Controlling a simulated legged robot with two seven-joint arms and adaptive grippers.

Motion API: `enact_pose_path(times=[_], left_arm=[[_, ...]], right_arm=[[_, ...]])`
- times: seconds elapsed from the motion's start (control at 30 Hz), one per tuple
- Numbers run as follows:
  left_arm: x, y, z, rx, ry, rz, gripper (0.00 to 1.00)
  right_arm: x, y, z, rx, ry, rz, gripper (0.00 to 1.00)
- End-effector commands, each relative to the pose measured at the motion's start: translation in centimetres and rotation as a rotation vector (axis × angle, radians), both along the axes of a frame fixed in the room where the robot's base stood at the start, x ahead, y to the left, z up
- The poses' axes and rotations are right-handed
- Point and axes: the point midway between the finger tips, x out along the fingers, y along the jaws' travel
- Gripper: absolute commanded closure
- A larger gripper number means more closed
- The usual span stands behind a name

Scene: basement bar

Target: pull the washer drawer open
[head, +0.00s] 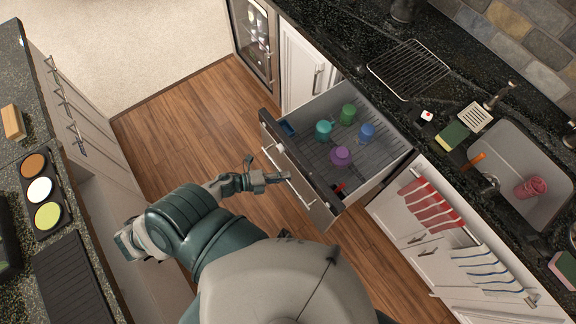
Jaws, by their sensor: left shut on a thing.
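The washer drawer (318,210) stands out from the counter front, open, with its grey rack (378,155) in view. A long bar handle (300,192) runs along its front panel. Inside the drawer stand a teal cup (323,130), a green cup (348,113), a blue cup (367,132) and a purple cup (341,156).
Wooden floor (200,120) is clear in front of the drawer. A counter (22,150) with cabinets runs along the left. The right counter holds a wire rack (408,68) and a sink (515,165). Striped towels (430,203) hang right of the drawer.

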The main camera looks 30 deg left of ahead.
Motion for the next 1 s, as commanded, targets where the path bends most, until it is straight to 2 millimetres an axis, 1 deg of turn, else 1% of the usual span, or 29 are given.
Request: enact_pose_path(times=[0.03,0.1,0.57,0.6,0.7,1.0], left_arm=[[-0.93,-0.57,-0.52,-0.005,0.012,-0.014,1.0],[-1.15,-0.48,-0.54,-0.005,0.013,-0.013,1.0],[-1.39,-0.33,-0.61,-0.004,0.013,-0.013,1.0],[-1.39,-0.32,-0.62,-0.004,0.013,-0.013,0.84],[-1.3,-0.28,-0.56,-0.003,0.011,-0.011,0.63],[-1.12,0.32,-0.39,-0.007,0.007,-0.007,0.63]], right_arm=[[-0.1,0.08,-0.07,0.001,0.0,0.0,0.6],[-0.23,0.05,-0.14,0.001,0.001,0.0,0.6],[-0.49,-0.09,-0.33,0.0,0.006,0.0,0.6],[-0.47,-0.1,-0.33,0.0,0.006,0.001,0.6],[-0.43,-0.08,-0.31,0.0,0.005,0.0,0.6],[-0.34,-0.13,-0.16,0.001,0.001,-0.002,0.6]])
